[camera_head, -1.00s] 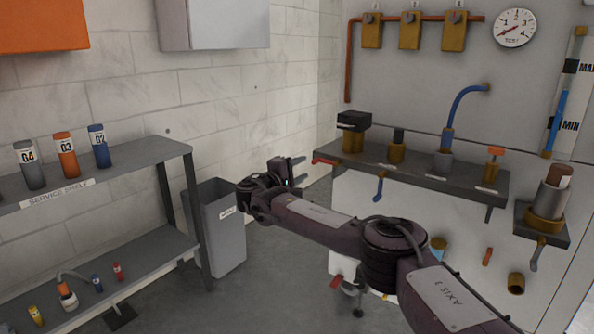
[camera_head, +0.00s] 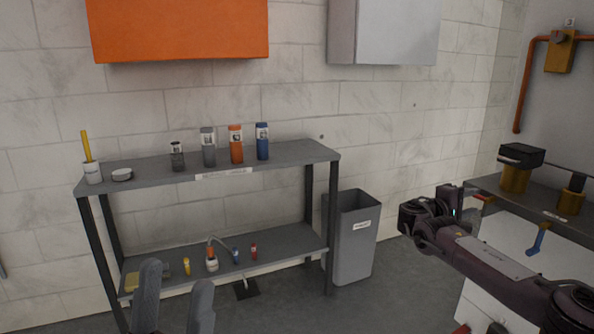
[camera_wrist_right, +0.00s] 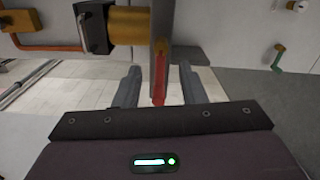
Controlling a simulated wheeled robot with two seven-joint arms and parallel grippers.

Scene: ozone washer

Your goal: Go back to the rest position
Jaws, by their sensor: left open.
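My left gripper (camera_head: 174,285) shows at the bottom of the head view as two grey fingers, spread apart with nothing between them, in front of the shelf. My right gripper (camera_head: 468,198) is at the right, at the left end of the wall bench. The right wrist view shows its two fingers (camera_wrist_right: 162,75) apart. A red handle (camera_wrist_right: 160,82) appears in the gap between them, with space visible on both sides. I cannot tell how deep it sits between the fingers.
A two-level shelf (camera_head: 130,175) holds several labelled bottles above and small items below. A grey bin (camera_head: 350,245) stands between the shelf and my right arm. The bench (camera_head: 562,200) carries a black-topped valve (camera_head: 520,158). A blue lever (camera_head: 538,238) hangs below. Floor before the bin is clear.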

